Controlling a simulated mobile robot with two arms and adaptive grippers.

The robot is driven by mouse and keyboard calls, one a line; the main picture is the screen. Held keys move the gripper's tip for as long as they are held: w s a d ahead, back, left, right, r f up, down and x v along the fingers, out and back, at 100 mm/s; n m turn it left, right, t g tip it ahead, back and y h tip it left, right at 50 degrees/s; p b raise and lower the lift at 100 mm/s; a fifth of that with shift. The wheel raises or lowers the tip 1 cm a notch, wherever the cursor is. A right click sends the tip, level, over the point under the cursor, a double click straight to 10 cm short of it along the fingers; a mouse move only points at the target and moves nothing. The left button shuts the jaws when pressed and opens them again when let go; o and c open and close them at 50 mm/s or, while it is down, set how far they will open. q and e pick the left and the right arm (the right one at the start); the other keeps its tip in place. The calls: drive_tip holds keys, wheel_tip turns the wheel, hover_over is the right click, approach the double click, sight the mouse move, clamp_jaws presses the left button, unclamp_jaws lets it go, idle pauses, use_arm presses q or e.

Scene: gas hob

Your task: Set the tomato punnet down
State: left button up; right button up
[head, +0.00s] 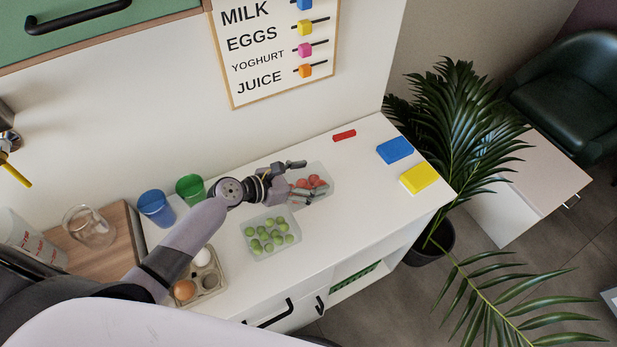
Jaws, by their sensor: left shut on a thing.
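The tomato punnet (322,190) is a clear tray with several red tomatoes, towards the back middle of the white counter. My left gripper (299,180) comes in from the left and is shut on the punnet at its left side. The fingers and hand hide part of the punnet's left end. I cannot tell whether its base touches the counter. My right gripper is not in view.
A punnet of green fruit (270,236) stands just in front. Blue (156,207) and green (190,188) cups and an egg carton (208,277) are to the left. A red block (344,135), blue block (395,150) and yellow block (419,178) lie right. The counter's right front is clear.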

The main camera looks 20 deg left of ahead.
use_arm(q)
drive_tip(key=shift+f, duration=0.1)
drive_tip(key=o, duration=1.4)
